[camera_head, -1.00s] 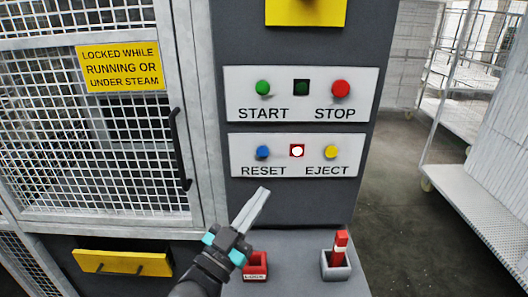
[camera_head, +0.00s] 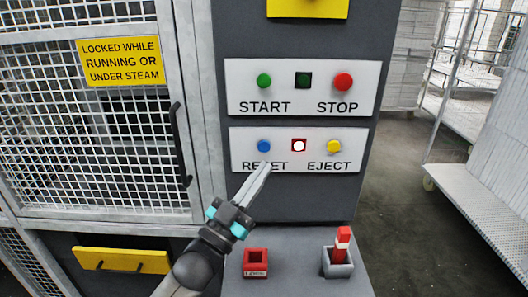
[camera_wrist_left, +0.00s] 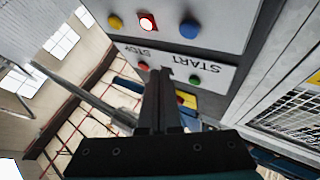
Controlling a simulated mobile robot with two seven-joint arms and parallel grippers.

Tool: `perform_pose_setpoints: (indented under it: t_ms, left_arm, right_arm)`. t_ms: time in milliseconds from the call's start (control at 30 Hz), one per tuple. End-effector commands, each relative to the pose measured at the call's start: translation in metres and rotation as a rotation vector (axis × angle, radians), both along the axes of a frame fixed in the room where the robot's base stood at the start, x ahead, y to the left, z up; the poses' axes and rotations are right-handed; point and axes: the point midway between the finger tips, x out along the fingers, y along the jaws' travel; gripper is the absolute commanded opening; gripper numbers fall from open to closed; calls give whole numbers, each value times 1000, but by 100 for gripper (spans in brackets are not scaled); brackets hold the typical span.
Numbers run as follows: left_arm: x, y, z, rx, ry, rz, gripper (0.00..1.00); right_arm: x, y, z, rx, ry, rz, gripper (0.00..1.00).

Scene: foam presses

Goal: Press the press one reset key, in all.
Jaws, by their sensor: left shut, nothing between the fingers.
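The blue RESET key (camera_head: 264,146) sits on the lower white panel (camera_head: 240,138), left of a lit red lamp (camera_head: 299,146) and the yellow EJECT key (camera_head: 334,146). My left gripper (camera_head: 266,166) is shut and empty. Its fingertips are just below the blue key in the head view and cover part of the RESET label. I see no contact with the key; the gap to the panel is hard to judge. The left wrist view also shows the blue key (camera_wrist_left: 189,29), with the shut fingers (camera_wrist_left: 167,73) pointing toward the panels. My right gripper is not in view.
Above is a panel with a green START key (camera_head: 264,81), a dark lamp (camera_head: 303,80) and a red STOP key (camera_head: 343,82). Below are a red holder (camera_head: 256,262) and a grey holder (camera_head: 338,268) with a red-and-white piece. A mesh door (camera_head: 90,150) stands left.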

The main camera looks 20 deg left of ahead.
Motion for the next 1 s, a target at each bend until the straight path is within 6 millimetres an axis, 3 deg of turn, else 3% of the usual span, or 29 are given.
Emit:
perform_pose_setpoints:
  t_ms: [200,400,1000]
  left_arm:
    - [30,8,-3,1,0,0,0]
    - [46,13,-1,0,0,0,0]
    - [51,15,0,-1,1,0,0]
  right_arm:
    - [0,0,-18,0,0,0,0]
    - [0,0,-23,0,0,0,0]
    - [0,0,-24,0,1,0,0]
